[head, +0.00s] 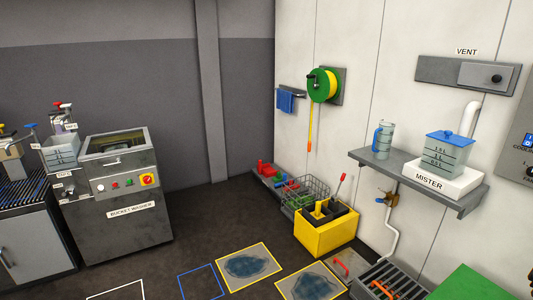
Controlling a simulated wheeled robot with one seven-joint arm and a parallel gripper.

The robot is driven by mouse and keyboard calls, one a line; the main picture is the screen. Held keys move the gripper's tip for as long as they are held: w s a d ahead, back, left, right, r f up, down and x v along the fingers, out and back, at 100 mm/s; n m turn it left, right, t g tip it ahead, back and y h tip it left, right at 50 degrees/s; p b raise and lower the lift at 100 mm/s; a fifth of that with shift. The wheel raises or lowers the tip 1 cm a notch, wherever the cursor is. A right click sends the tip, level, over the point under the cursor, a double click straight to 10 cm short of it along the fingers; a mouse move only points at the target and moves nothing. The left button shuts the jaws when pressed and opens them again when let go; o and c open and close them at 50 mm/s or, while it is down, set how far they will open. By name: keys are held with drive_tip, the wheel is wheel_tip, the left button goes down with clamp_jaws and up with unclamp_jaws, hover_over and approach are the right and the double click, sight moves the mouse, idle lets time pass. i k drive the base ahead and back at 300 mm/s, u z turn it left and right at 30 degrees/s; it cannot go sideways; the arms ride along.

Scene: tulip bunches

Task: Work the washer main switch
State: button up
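The bucket washer (121,225) is a dark grey cabinet at the left, with its name label on the front. Its main switch (147,181) appears to be the red rotary knob on a yellow square plate at the right end of the sloped control panel. I cannot read its position at this size. The washer's top shows a framed window or opening (117,143). My gripper is not in view.
Dark floor in front of the washer is open, with outlined squares and two blue puddle-like patches (252,267). A yellow caddy (325,230) and a wire basket (304,196) stand along the right wall. A shelf (466,203) holds the mister (433,183). A grated drain (391,280) lies below.

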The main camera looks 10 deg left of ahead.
sight(147, 179)
drive_tip(key=u, duration=0.15)
drive_tip(key=i, duration=1.35)
drive_tip(key=u, duration=0.9)
drive_tip(key=i, duration=1.2)
drive_tip(key=u, duration=0.7)
drive_tip(key=i, duration=0.35)
drive_tip(key=u, duration=0.1)
